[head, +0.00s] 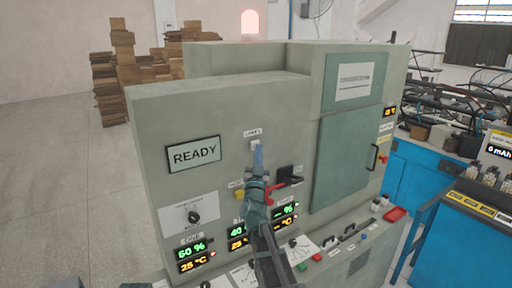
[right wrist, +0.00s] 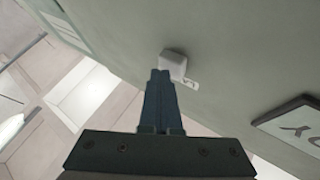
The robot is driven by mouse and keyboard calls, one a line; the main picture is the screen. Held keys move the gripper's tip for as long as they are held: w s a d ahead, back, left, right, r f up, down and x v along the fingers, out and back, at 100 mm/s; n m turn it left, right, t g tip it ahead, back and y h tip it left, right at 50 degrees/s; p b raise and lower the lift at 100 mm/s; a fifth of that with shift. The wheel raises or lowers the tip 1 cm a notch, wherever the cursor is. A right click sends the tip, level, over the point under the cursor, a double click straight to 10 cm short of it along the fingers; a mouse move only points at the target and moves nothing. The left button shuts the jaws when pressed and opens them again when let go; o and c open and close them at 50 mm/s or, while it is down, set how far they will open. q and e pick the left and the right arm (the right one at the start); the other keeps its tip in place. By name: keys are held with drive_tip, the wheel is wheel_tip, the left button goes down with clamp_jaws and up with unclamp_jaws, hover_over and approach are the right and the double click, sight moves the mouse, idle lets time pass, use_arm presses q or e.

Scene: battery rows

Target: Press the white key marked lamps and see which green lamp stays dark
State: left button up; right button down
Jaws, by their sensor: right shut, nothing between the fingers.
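The white key (head: 255,144) is on the grey machine front, below a small label that seems to read LAMPS. It also shows in the right wrist view as a pale block (right wrist: 174,64). My right gripper (head: 259,152) is shut and empty, its tips pointing at the key. In the right wrist view the closed fingertips (right wrist: 161,76) are right at the key's edge; I cannot tell whether they touch it. My right arm hides part of the panel below. I cannot make out a row of green lamps. My left gripper is not in view.
A READY display (head: 194,154) is left of the key. A black knob (head: 194,216) and lit green and orange readouts (head: 192,253) are lower down. A black switch (head: 289,173) is close to the right of my gripper. A pale red beacon (head: 250,24) tops the machine.

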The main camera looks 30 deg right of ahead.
drive_tip(key=shift+s, duration=0.6)
drive_tip(key=s, duration=0.5)
drive_tip(key=shift+d, duration=0.25)
drive_tip(key=shift+w+a+f, duration=0.1)
idle(0.9)
